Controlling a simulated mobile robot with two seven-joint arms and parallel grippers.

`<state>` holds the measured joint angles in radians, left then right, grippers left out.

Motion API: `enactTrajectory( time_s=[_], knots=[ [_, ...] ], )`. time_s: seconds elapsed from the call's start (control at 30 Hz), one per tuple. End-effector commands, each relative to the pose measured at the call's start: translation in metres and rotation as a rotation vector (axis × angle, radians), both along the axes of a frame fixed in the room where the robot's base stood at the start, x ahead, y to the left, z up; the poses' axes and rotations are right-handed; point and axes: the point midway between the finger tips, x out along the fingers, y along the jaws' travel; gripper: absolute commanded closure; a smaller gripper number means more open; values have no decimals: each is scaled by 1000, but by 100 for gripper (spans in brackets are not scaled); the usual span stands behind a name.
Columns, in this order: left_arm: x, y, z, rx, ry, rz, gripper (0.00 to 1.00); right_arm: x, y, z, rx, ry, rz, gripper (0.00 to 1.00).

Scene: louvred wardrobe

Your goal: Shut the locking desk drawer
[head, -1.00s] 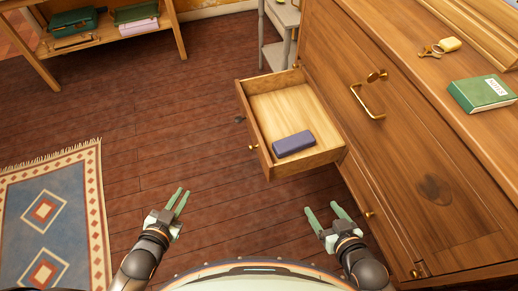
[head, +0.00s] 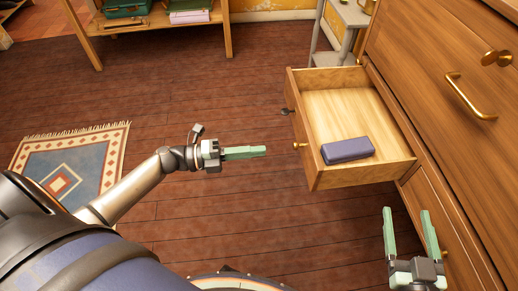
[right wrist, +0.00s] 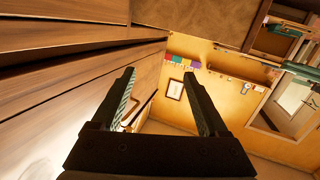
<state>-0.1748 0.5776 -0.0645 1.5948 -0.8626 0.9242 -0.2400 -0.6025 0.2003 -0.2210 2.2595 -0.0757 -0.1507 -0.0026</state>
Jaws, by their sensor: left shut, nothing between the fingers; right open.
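The desk drawer (head: 313,152) stands pulled out from the wooden desk (head: 428,75) in the head view. A dark blue case (head: 347,150) lies inside it. The drawer front has a brass knob (head: 299,146) and a dark key-like piece (head: 287,112) at its lock. My left gripper (head: 265,152) is shut and empty, pointing right toward the drawer front, with a gap between them. My right gripper (head: 406,210) is open and empty near the lower desk front, below and right of the drawer. The right wrist view shows its two fingers (right wrist: 162,95) apart with nothing between them.
A grey stand (head: 340,35) is behind the drawer. A low shelf (head: 160,20) with boxes stands at the back, and a patterned rug (head: 72,165) lies at left. The wooden floor before the drawer is clear. A brass handle (head: 470,98) sticks out from the desk.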

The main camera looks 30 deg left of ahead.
Motion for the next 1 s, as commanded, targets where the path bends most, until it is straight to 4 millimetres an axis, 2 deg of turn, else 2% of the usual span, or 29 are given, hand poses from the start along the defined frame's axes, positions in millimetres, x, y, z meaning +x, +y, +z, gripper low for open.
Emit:
enactTrajectory(
  time_s=[0.3, 0.5, 0.7, 1.0],
  knots=[
    [39, -58, 1, -5, -2, 1, 100, 3, 1, 23, 0, -97, 10, 23],
    [56, -82, 0, -4, 1, 3, 100, 3, 2, 37, 1, -156, 17, 23],
    [61, -91, 0, -2, 1, 2, 100, 3, 2, 44, 1, -183, 20, 23],
    [61, -91, 0, -3, 2, 2, 100, 2, 2, 49, 1, -198, 23, 23]
  ],
)
